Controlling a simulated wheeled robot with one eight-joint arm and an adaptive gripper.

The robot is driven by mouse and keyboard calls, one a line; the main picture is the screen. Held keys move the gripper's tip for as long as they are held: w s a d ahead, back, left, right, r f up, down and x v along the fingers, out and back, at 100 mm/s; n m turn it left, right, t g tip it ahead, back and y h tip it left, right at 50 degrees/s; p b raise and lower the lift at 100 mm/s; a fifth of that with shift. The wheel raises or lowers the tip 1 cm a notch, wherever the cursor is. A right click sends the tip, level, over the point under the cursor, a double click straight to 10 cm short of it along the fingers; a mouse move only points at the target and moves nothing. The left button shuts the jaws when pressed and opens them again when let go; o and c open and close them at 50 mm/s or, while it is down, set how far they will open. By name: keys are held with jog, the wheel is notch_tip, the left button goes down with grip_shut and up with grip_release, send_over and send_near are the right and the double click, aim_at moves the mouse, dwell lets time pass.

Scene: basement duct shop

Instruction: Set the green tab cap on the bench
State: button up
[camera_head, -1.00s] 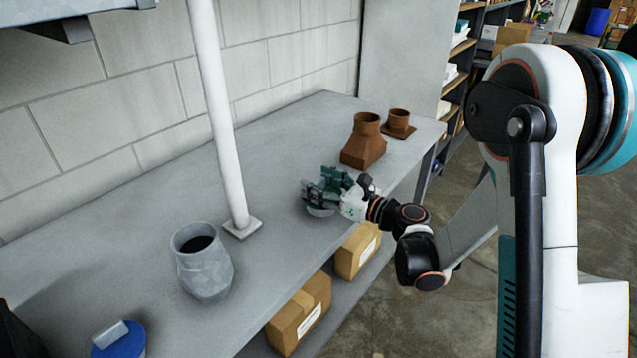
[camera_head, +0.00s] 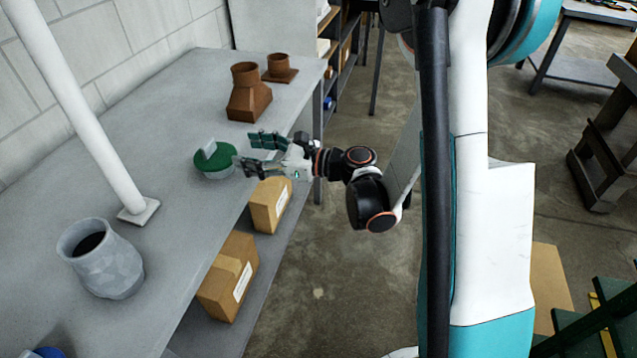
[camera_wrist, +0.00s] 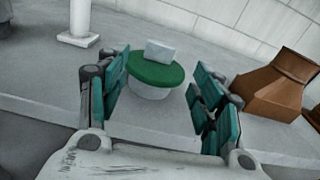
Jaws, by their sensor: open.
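The green tab cap (camera_head: 213,160) is a round green disc with a grey upright tab and a pale lower part. It sits upright on the grey bench (camera_head: 180,110), near the front edge. In the wrist view the cap (camera_wrist: 156,73) shows beyond and between the finger pads, apart from both. My gripper (camera_head: 257,153) is open and empty, just right of the cap at the bench's front edge. In the wrist view the two teal fingers of my gripper (camera_wrist: 160,105) stand wide apart.
A brown square-to-round duct piece (camera_head: 248,95) and a brown flanged collar (camera_head: 280,69) stand behind. A white post (camera_head: 85,115) and a grey elbow-like duct (camera_head: 102,260) stand to the left. Cardboard boxes (camera_head: 228,278) sit on the lower shelf.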

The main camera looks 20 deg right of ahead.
jog(key=s+d+r+n+g+h, duration=0.1)
jog(key=s+d+n+h, duration=0.2)
jog(key=s+n, duration=0.5)
jog(key=s+d+r+n+g+h, duration=0.1)
jog(key=s+d+r+n+h, duration=0.1)
jog(key=s+d+n+h, duration=0.2)
jog(key=s+d+r+n+g+h, duration=0.1)
jog(key=s+d+n+h, duration=0.2)
jog(key=s+n+h, duration=0.3)
jog(key=s+n, duration=0.5)
jog(key=n, duration=0.1)
jog(key=shift+s+d+r+n+g+h, duration=0.25)
jog(key=shift+s+r+n+g+h, duration=0.05)
jog(key=shift+s+h, duration=0.1)
